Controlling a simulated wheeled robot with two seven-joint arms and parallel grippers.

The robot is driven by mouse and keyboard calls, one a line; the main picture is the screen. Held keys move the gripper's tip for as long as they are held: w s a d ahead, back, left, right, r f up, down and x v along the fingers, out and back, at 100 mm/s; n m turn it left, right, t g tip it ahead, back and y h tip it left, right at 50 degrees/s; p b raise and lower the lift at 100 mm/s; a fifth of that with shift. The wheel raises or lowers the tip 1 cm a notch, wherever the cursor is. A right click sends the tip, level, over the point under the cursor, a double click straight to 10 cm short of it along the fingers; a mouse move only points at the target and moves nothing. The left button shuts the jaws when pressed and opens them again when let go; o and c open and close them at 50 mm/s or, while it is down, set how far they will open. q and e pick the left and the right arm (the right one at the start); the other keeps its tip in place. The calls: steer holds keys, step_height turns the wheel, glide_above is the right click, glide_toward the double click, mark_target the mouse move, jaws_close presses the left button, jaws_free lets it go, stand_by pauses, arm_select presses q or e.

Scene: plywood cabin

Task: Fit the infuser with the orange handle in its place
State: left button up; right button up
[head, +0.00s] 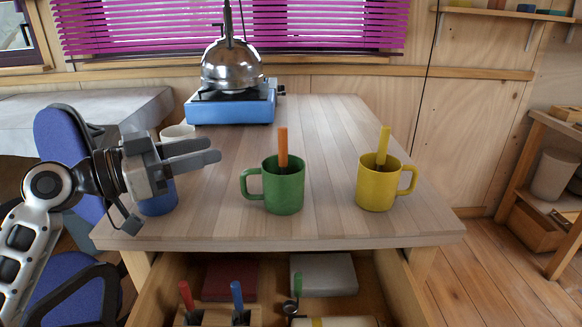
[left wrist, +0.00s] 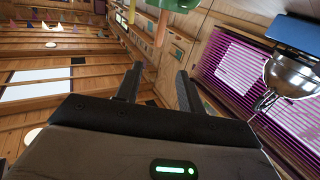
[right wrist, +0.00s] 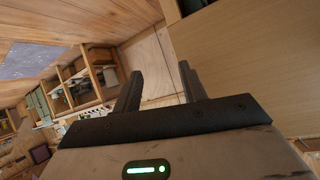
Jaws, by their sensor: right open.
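The infuser with the orange handle (head: 283,146) stands upright in the green mug (head: 285,190) on the table; its lower part is hidden in the mug. The orange handle also shows in the left wrist view (left wrist: 162,27), just beyond the fingertips. My left gripper (head: 214,151) is open and empty, left of the orange handle and above the table, apart from it. In the drawer, a wooden holder (head: 196,318) carries infusers with a red handle (head: 187,296) and a blue handle (head: 237,297). My right gripper (right wrist: 161,70) is open and empty, outside the head view.
A yellow mug (head: 376,190) holds a yellow-handled infuser (head: 383,146). A blue mug (head: 159,200) and a pale mug (head: 176,131) stand near my left gripper. A kettle (head: 231,68) sits on a blue stove (head: 230,108). A green-handled infuser (head: 298,285) is in the open drawer.

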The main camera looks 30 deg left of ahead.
arm_select(q)
steer(key=p+x, duration=0.2)
steer(key=x, duration=0.4)
steer(key=p, duration=0.2)
glide_above(283, 167)
steer(key=s+a, duration=0.1)
steer(key=a, duration=0.1)
steer(key=shift+s+d+f, duration=0.15)
steer(key=shift+d, duration=0.1)
jaws_close()
arm_select(e)
steer(key=shift+s+d+r+n+g, duration=0.3)
steer(key=shift+d+r+n, duration=0.15)
steer(key=shift+r, duration=0.15)
